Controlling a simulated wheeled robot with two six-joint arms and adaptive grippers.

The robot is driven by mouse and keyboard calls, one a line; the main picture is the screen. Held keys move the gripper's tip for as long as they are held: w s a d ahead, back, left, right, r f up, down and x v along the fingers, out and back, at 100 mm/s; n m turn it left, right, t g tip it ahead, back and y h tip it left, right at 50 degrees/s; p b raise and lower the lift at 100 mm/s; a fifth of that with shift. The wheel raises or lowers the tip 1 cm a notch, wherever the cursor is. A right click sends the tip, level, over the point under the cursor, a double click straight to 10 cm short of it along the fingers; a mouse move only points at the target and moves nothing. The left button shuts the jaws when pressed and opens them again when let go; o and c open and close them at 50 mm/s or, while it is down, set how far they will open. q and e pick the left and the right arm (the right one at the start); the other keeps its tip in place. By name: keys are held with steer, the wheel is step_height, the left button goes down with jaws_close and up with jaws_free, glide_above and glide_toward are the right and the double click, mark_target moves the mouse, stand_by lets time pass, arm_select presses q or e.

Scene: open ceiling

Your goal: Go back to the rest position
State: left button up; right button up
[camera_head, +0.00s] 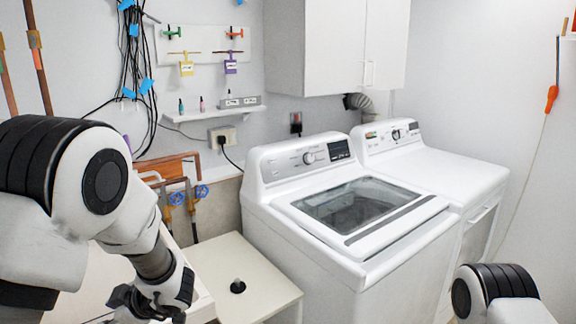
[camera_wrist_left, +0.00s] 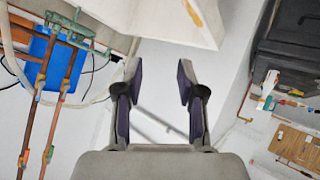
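My left arm comes in from the left in the head view, with its wrist and dark left gripper (camera_head: 150,303) low at the bottom left. In the left wrist view the two fingers of the left gripper (camera_wrist_left: 160,78) stand apart with nothing between them. Only a white and black link of my right arm shows at the bottom right of the head view. My right gripper is out of view.
A white washer (camera_head: 300,215) and a dryer (camera_head: 445,172) stand at the centre and right. A low pale table (camera_head: 262,287) with a small black object (camera_head: 238,286) is left of the washer. White cabinets (camera_head: 340,45) hang above. Pipes and cables line the left wall.

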arm_select(q)
steer(key=s+f+m+h, duration=0.1)
steer(key=s+f+m, duration=0.45)
steer(key=f, duration=0.55)
steer(key=s+f+m+h, duration=0.1)
steer(key=s+f+m, duration=0.5)
steer(key=f, duration=0.6)
steer(key=s+d+f+m+g+h, duration=0.1)
steer(key=s+d+f+m+h, duration=0.2)
steer(key=s+d, duration=0.3)
steer(key=s+d+f+m+g+h, duration=0.1)
steer(key=s+d+f+m+h, duration=0.3)
steer(key=s, duration=0.4)
steer(key=d+m+h, duration=0.1)
steer(key=d+h, duration=0.1)
steer(key=shift+s+d+m, duration=0.2)
steer(key=shift+d+m, duration=0.15)
steer(key=shift+d, duration=0.05)
steer(key=shift+r, duration=0.1)
